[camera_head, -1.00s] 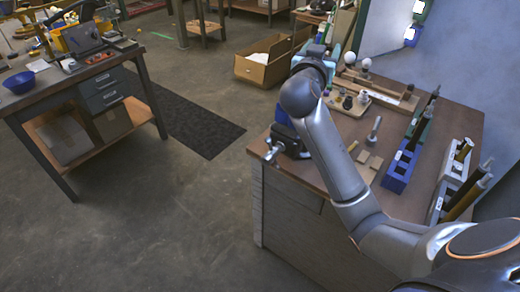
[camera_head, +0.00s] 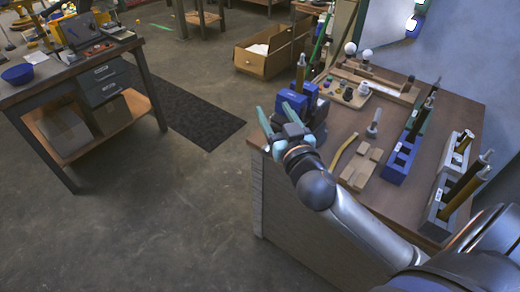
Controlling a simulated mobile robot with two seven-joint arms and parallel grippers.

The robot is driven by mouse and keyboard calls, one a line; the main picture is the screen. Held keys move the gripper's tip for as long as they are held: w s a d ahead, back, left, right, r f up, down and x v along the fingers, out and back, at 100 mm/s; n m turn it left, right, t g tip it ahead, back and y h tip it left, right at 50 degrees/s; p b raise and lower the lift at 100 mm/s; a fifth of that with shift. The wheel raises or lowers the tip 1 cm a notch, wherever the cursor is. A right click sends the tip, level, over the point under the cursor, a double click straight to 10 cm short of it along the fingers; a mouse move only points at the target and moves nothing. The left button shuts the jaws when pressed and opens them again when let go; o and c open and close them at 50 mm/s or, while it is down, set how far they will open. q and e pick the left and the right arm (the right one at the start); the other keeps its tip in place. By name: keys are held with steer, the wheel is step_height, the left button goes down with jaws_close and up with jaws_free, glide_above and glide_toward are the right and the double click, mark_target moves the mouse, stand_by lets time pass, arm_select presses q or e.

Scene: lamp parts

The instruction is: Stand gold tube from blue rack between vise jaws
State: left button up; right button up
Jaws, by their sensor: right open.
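My right gripper (camera_head: 273,118) is open and empty, its teal fingers apart just left of the blue vise (camera_head: 306,99) at the workbench's left side. My left gripper is not in view.
A grey rack (camera_head: 433,212) with gold tubes stands at the bench's right edge. Wooden blocks (camera_head: 361,168), a curved strip (camera_head: 343,150) and an upright bolt-like part (camera_head: 373,127) occupy the middle. A tray of small parts (camera_head: 347,93) is behind.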

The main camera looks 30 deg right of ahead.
steer(key=s+a+f+n+y, duration=0.2)
steer(key=s+a+f+y, duration=0.1)
steer(key=a, duration=0.3)
steer(key=shift+s+a+f+y+b, duration=0.3)
steer(key=shift+s+f+b, duration=0.15)
steer(key=shift+s+f, duration=0.3)
